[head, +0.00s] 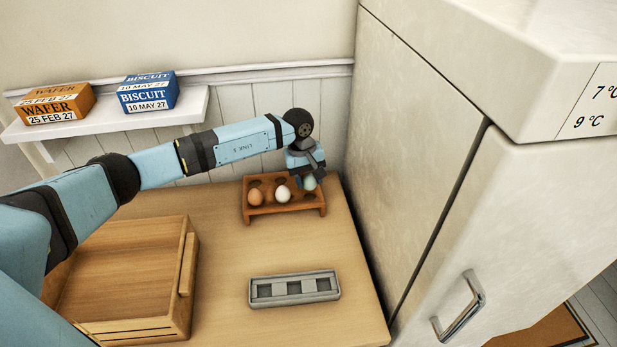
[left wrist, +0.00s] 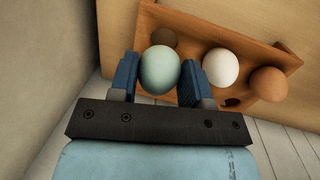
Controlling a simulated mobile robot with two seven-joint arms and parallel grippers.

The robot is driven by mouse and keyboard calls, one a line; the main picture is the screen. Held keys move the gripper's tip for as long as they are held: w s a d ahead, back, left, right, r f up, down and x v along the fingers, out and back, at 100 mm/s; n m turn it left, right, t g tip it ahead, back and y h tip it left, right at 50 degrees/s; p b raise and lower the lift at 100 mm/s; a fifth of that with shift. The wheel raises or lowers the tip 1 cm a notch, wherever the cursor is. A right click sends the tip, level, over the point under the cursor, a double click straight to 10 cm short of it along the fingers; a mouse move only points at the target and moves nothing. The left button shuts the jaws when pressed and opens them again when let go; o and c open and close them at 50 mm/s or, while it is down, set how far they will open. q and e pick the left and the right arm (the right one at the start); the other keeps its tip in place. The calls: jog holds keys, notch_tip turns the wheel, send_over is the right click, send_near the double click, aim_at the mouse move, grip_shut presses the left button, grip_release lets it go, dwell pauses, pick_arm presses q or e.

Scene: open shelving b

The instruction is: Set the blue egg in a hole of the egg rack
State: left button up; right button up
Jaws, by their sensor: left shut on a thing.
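The blue egg (head: 309,183) is pale blue-green and is held over the right end of the wooden egg rack (head: 290,210). In the left wrist view the blue egg (left wrist: 160,69) sits between the two blue finger pads of my left gripper (left wrist: 158,82), which is shut on it. The rack (left wrist: 205,28) lies behind and below the egg there. A brown egg (head: 255,196) and a white egg (head: 282,194) stand in the rack to the left of the blue egg. I cannot tell whether the blue egg's underside touches the rack. My right gripper is not in view.
A grey slotted tray (head: 294,299) lies nearer on the table, and a wooden crate (head: 187,265) stands at left. A tall pale cabinet (head: 420,130) rises close to the rack's right. A wall shelf (head: 150,118) holds wafer and biscuit boxes. The table between rack and tray is clear.

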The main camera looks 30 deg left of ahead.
aim_at(308, 187)
pick_arm(q)
jog(key=shift+f+b, duration=1.5)
jog(key=shift+f, duration=0.25)
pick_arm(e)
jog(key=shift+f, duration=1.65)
pick_arm(q)
jog(key=o, duration=0.7)
jog(key=shift+a+r, duration=0.1)
jog(key=shift+r, duration=0.5)
jog(key=r, duration=0.4)
jog(key=a+r, duration=0.1)
jog(key=r, duration=0.3)
jog(key=a+r, duration=0.1)
jog(key=r, duration=0.3)
jog(key=shift+s+r+b, duration=0.1)
jog(key=shift+r+b, duration=0.15)
jog(key=shift+b, duration=0.05)
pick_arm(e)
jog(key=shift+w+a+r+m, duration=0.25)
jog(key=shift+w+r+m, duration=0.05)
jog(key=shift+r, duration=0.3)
